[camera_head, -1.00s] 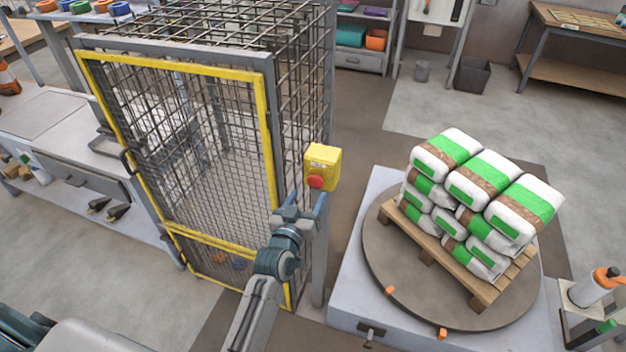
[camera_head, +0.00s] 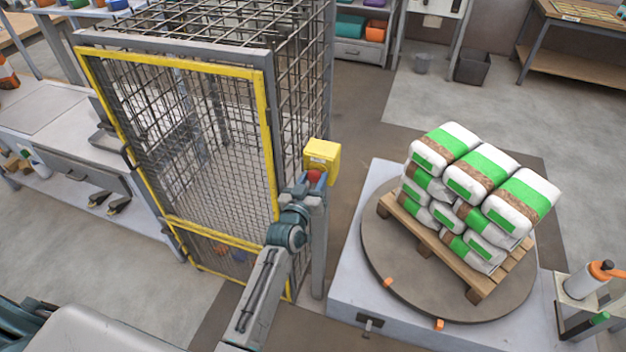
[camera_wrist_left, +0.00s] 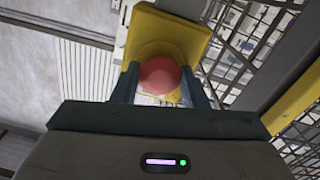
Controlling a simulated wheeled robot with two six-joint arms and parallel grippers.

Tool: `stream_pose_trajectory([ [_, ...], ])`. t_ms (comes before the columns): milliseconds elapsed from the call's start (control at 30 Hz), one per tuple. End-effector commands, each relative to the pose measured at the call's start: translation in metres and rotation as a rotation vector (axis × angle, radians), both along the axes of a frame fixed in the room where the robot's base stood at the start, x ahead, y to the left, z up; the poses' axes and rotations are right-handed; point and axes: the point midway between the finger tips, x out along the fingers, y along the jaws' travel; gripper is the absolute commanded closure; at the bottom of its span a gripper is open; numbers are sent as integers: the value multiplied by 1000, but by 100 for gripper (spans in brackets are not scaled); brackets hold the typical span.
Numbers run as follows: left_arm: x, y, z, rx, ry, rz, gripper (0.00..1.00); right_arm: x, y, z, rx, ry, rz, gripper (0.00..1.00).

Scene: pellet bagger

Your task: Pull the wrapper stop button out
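The wrapper stop button is a red mushroom head (camera_head: 316,176) on a yellow box (camera_head: 322,157), mounted on a grey post beside the mesh cage. In the left wrist view the red head (camera_wrist_left: 160,75) sits between my two fingers, with the yellow box (camera_wrist_left: 170,35) behind it. My left gripper (camera_head: 307,184) is at the button, its fingers (camera_wrist_left: 160,88) apart on either side of the head. I cannot tell whether the fingers press on it. The gripper hides part of the button in the head view. My right gripper is not in view.
The mesh cage with its yellow-framed door (camera_head: 180,150) stands just left of the button. To the right, stacked white and green bags (camera_head: 480,180) lie on a pallet on a round turntable (camera_head: 400,270). A grey post (camera_head: 319,250) is below the box.

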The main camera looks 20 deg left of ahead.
Motion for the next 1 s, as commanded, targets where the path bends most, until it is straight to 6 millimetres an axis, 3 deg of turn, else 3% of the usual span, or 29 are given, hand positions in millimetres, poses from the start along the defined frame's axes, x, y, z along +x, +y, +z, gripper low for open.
stream_pose_trajectory([
  [467,-13,0,-2,0,3,-1,100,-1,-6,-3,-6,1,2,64],
  [500,-13,0,-2,0,4,-1,57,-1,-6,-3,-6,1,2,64],
  [600,-13,0,-1,0,3,-1,38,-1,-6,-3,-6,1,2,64],
  [1000,-21,1,-2,0,0,0,38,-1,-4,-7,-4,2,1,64],
])
